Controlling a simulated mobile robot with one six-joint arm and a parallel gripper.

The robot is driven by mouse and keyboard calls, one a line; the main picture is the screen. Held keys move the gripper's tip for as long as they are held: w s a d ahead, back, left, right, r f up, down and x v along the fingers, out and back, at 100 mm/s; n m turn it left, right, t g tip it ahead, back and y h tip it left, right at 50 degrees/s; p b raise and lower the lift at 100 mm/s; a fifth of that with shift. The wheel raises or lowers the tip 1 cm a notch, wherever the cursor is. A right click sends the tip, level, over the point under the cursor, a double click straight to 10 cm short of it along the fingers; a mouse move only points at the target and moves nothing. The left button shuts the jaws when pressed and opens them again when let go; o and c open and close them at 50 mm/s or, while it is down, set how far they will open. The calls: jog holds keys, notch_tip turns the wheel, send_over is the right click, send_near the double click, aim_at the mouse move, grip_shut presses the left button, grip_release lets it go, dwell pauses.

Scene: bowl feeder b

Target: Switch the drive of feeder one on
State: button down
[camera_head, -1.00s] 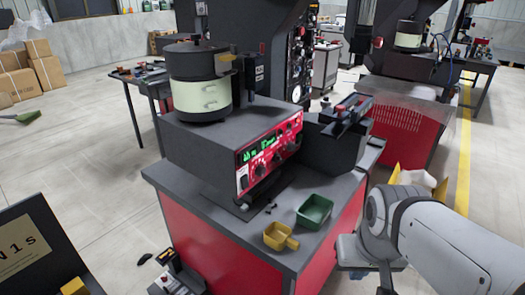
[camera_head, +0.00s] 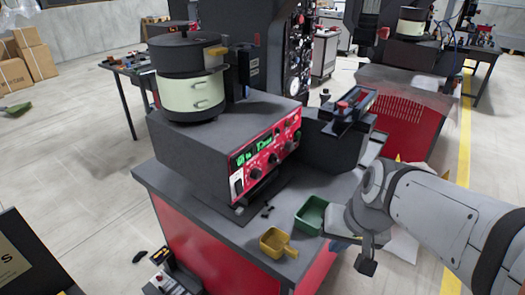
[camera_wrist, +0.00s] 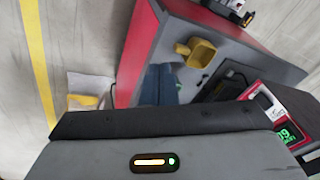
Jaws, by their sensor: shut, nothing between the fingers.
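The near feeder has a dark-lidded bowl (camera_head: 190,95) with a pale green band on a grey drive box (camera_head: 205,145). Its red control panel (camera_head: 265,160) carries lit green digits, several dark knobs and a pale switch-like part (camera_head: 237,185) at the lower left. I cannot read a feeder number on it. In the wrist view a lit corner of the panel (camera_wrist: 288,132) shows at the right. My gripper (camera_head: 366,264) hangs right of the bench front, apart from the panel. It is shut and empty; its tips are hard to make out.
A green tray (camera_head: 311,212) and a yellow scoop (camera_head: 276,243) lie on the bench top below the panel. A dark unit (camera_head: 340,140) stands right of the drive box. A second feeder (camera_head: 408,28) stands on a red bench behind.

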aim_at(240, 187)
jog(key=w+a+r+m+t+y+p, duration=0.1)
jog(key=w+a+m+y, duration=0.4)
jog(key=w+a, duration=0.6)
notch_tip(240, 187, up, 2)
jog(key=shift+w+r+t+p, duration=0.15)
jog(key=shift+w+t+p, duration=0.25)
jog(key=shift+w+p, duration=0.3)
jog(key=w+a+r+x, duration=0.1)
jog(key=a+r+x, duration=0.1)
jog(key=x, duration=1.1)
